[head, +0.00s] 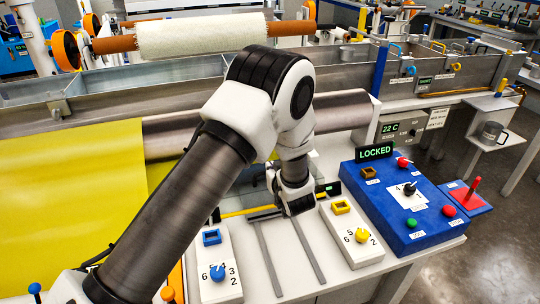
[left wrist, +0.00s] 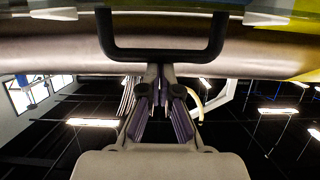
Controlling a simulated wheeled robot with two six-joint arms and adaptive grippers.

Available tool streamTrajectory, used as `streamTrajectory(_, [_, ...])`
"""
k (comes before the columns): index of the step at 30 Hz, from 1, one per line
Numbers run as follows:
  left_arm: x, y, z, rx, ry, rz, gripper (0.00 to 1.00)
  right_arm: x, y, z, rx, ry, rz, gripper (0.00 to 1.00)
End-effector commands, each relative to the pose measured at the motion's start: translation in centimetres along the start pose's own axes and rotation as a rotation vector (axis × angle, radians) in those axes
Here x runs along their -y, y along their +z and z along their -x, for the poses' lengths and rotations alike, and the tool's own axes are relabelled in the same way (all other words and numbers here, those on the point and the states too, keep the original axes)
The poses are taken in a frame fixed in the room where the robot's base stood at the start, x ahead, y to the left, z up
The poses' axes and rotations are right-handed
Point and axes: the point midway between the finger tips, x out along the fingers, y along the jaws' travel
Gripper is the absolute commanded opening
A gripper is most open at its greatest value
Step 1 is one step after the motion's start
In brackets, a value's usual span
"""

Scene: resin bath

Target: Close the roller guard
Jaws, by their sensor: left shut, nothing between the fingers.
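The roller guard is hard to make out in the head view. My arm covers much of the area in front of the metal roller (head: 342,112), where a clear pane seems to show. In the left wrist view a black U-shaped handle (left wrist: 160,54) spans the top middle, with the brownish metal roller (left wrist: 50,45) behind it. My left gripper (left wrist: 160,78) is shut and empty, its fingertips close below the handle's crossbar; I cannot tell whether they touch. In the head view its fingers are mostly hidden by my wrist. My right gripper is not in view.
White dial panels (head: 215,280) (head: 352,250) flank two grey rails (head: 302,250). A yellow sheet (head: 70,200) hangs at left. A cloth roll (head: 200,35) lies above the metal trough.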

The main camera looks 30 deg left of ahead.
Motion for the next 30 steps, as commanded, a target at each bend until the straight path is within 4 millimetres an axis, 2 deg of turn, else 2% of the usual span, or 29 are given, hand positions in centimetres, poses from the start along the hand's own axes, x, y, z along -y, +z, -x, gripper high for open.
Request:
streamTrajectory(6, [0.2,0.8,0.0,0.007,-0.001,0.001,0.0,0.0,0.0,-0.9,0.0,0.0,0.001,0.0])
streamTrajectory(24, [0.3,1.3,0.1,0.015,-0.003,-0.002,0.0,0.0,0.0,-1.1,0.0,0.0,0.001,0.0])
streamTrajectory(27, [0.4,0.8,0.1,0.016,-0.003,-0.002,0.0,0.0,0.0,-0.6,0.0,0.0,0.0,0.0])
streamTrajectory(30, [0.4,-0.9,0.2,0.013,0.0,0.0,0.0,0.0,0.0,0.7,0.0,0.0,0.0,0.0])
